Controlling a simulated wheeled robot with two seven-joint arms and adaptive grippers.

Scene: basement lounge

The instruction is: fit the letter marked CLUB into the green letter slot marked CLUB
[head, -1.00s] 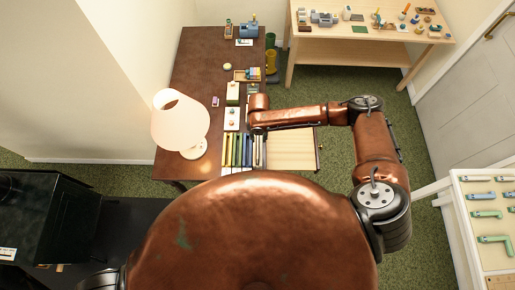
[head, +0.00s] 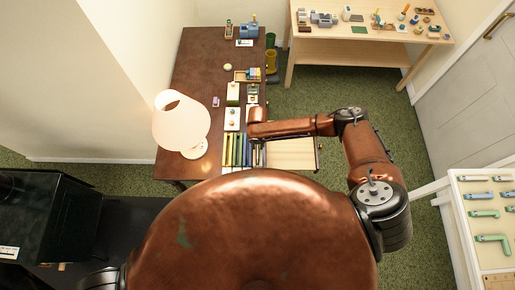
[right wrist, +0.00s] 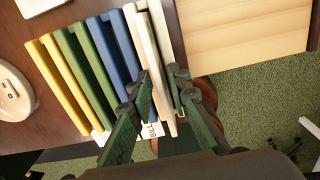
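A row of upright coloured letter slots stands on the dark desk: yellow, green, blue and cream panels. The green slot (right wrist: 78,62) is left of the blue slot (right wrist: 110,50) in the right wrist view; it also shows in the head view (head: 234,150). My right gripper (right wrist: 160,80) is over the cream slot (right wrist: 134,30) at the row's right end. Its fingers are apart, on either side of a long cream panel (right wrist: 164,60); I cannot tell whether they touch it. I cannot make out a letter marked CLUB. My left gripper is out of view.
A white lamp (head: 182,120) stands on the desk (head: 195,75) left of the slots. A pale wooden drawer or board (head: 292,153) lies right of them. Trays and small items line the desk's right side. A wooden table (head: 340,38) stands at the back.

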